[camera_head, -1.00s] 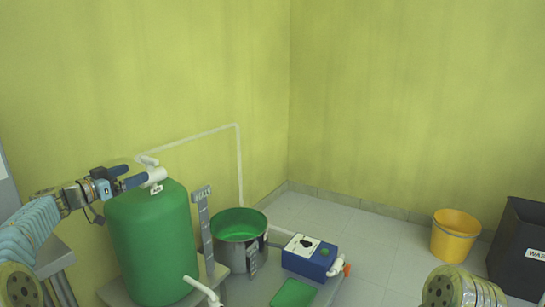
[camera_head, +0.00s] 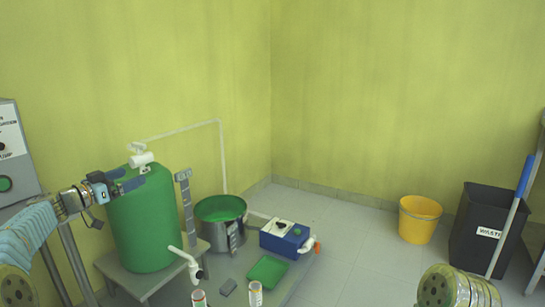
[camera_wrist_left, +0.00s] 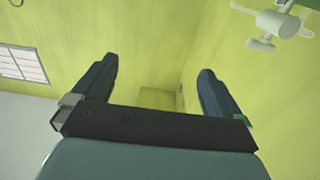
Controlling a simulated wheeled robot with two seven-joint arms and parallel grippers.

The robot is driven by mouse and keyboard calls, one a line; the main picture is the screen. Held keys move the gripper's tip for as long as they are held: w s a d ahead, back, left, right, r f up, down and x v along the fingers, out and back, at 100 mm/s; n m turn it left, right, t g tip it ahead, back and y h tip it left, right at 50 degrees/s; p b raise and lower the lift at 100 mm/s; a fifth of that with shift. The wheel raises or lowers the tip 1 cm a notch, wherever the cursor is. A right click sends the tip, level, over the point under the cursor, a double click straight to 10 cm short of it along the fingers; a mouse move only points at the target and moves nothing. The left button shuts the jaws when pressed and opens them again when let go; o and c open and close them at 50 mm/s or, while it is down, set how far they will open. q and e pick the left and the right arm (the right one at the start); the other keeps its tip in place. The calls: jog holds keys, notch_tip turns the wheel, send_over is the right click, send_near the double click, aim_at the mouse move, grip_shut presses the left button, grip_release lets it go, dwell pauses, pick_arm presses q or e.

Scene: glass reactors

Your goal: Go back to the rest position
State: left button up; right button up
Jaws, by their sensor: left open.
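My left gripper (camera_head: 130,181) reaches in from the left in the head view, in front of the upper part of the green tank (camera_head: 150,225). In the left wrist view its two dark fingers (camera_wrist_left: 152,85) are spread apart with nothing between them. The white valve (camera_head: 141,157) on top of the tank stands just above and beyond the fingers, apart from them. A white valve fitting also shows at the top right of the left wrist view (camera_wrist_left: 275,22). My right gripper is not in view; only a round part of my right arm shows at the bottom right.
A steel pot (camera_head: 221,222) with green inside, a blue pump box (camera_head: 287,239) and a green tray (camera_head: 268,270) stand right of the tank. A yellow bucket (camera_head: 419,219) and black waste bin (camera_head: 486,230) are farther right. A control panel (camera_head: 15,155) is at the left edge. Open floor lies between.

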pick_arm(q)
jog(key=w+d+f+n+y, duration=0.1)
jog(key=d+f+n, duration=0.25)
jog(key=f, duration=0.65)
jog(key=w+d+f+n+y, duration=0.1)
jog(key=w+d+f+n, duration=0.1)
jog(key=d+f, duration=0.5)
jog(key=s+d+f+n+g+y, duration=0.1)
jog(key=s+d+f+g, duration=0.15)
jog(key=f, duration=0.65)
jog(key=s+d+f+n+g+y, duration=0.15)
jog(key=s+d+f, duration=0.25)
jog(key=f, duration=0.6)
jog(key=s+d+f+g, duration=0.2)
jog(key=s+d+f, duration=0.2)
jog(key=s+f, duration=0.3)
jog(key=s+d+f+g, duration=0.2)
jog(key=s+d+f, duration=0.35)
jog(key=s, duration=0.35)
jog(key=s+d+f+g, duration=0.2)
jog(key=s+g, duration=0.1)
jog(key=s, duration=0.8)
jog(key=s+d+f+g, duration=0.2)
jog(key=s+g, duration=0.2)
jog(key=s, duration=0.6)
jog(key=shift+s+f+y, duration=0.25)
jog(key=shift+s+y, duration=0.1)
jog(key=shift+s, duration=0.05)
jog(key=shift+d, duration=0.1)
